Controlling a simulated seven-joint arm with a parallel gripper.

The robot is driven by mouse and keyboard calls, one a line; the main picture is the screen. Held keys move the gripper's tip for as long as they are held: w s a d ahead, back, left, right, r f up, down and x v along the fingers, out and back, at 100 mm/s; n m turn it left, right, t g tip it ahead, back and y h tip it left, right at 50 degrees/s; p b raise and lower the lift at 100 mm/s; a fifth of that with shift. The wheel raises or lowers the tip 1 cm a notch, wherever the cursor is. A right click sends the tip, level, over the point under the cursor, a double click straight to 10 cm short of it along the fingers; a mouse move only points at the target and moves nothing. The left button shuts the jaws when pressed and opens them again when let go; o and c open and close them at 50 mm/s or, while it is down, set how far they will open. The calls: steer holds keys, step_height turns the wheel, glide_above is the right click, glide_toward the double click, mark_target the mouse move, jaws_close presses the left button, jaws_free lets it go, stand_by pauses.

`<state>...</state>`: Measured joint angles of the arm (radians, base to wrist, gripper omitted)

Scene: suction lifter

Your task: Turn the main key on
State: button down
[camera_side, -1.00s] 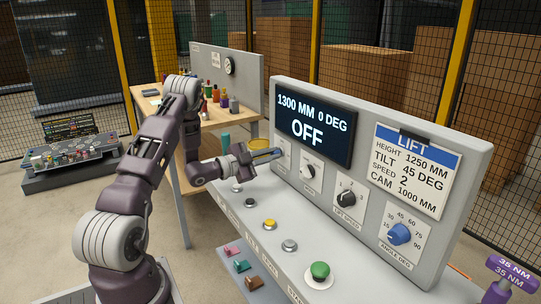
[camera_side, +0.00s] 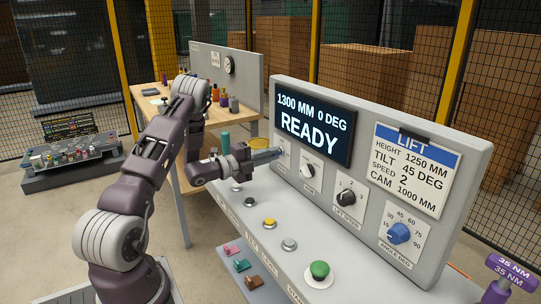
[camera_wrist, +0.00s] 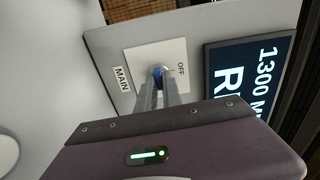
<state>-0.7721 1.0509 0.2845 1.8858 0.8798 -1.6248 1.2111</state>
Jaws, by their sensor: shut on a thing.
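The main key (camera_wrist: 157,71) is a small blue part on a white plate marked MAIN and OFF in the wrist view. My gripper (camera_wrist: 160,84) is shut on it, with its two fingers reaching up to the plate. In the side view my gripper (camera_side: 272,155) is at the left end of the upright panel and hides the key. The display (camera_side: 313,123) reads 1300 MM 0 DEG and READY.
A LIFT card (camera_side: 412,168) hangs at the panel's right. Other knobs, such as the black lift speed knob (camera_side: 346,198) and the blue angle knob (camera_side: 399,233), sit on the panel. Several buttons, one green (camera_side: 319,270), stand on the ledge below my gripper.

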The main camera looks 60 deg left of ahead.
steer(key=shift+m, duration=0.3)
stand_by(0.4)
steer(key=c, duration=1.5)
jaws_free()
steer(key=shift+s, duration=0.1)
